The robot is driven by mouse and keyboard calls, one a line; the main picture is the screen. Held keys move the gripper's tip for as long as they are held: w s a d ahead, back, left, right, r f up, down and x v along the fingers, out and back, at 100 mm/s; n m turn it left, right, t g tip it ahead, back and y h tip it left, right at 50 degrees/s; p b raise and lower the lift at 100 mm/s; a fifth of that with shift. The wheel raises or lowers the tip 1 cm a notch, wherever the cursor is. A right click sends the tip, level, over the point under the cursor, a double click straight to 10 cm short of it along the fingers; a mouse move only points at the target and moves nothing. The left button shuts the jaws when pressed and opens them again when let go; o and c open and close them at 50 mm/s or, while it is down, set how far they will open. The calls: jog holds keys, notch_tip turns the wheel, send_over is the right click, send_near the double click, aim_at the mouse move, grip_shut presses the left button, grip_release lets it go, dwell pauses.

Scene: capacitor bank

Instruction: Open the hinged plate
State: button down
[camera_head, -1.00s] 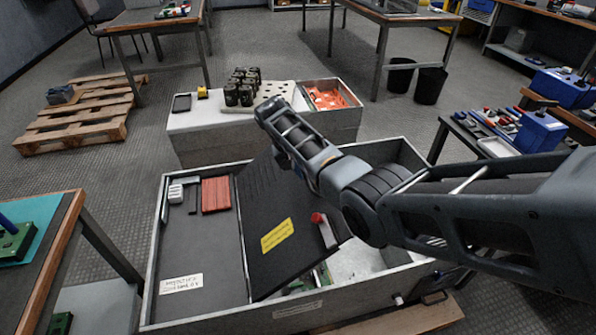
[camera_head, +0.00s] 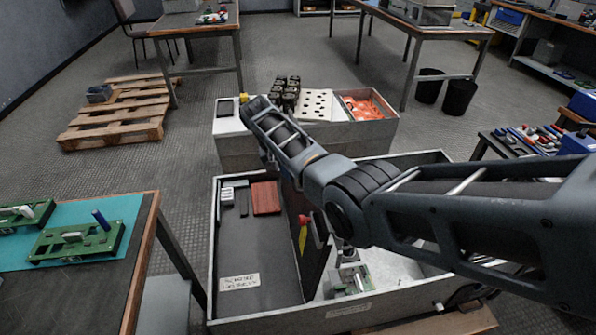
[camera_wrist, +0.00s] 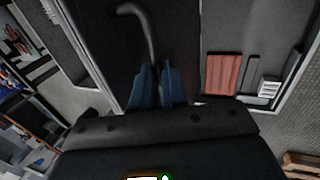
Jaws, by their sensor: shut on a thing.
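The hinged plate (camera_head: 313,262) is dark and stands steeply raised inside the open grey cabinet (camera_head: 213,270), seen nearly edge-on in the head view. Its yellow label (camera_head: 303,238) shows as a narrow strip beside a red part. In the wrist view the dark plate (camera_wrist: 183,30) fills the upper middle, with a curved grey handle (camera_wrist: 144,22) running down between my fingers. My gripper (camera_wrist: 157,75) has its blue fingers close together around the handle's lower end; the exact contact is hidden. In the head view my arm hides the gripper and the plate's upper part.
A grey panel with a paper label (camera_head: 240,282) and a red block (camera_head: 265,198) lie left of the plate. Green and metal parts (camera_head: 350,275) show at its right. Behind stands a box with black cylinders (camera_head: 285,95). A workbench (camera_head: 150,250) is at left.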

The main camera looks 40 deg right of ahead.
jog(key=shift+s+a+f, duration=0.25)
jog(key=shift+a+f, duration=0.15)
jog(key=shift+f, duration=0.15)
jog(key=c, duration=1.2)
grip_release()
jog(key=shift+w+d+r, duration=0.1)
jog(key=shift+r, duration=0.05)
jog(key=shift+o, duration=0.2)
jog(key=shift+r, duration=0.1)
jog(key=shift+w+r, duration=0.1)
jog(key=v, duration=0.7)
jog(key=shift+r+p, duration=0.25)
jog(key=shift+p, duration=0.1)
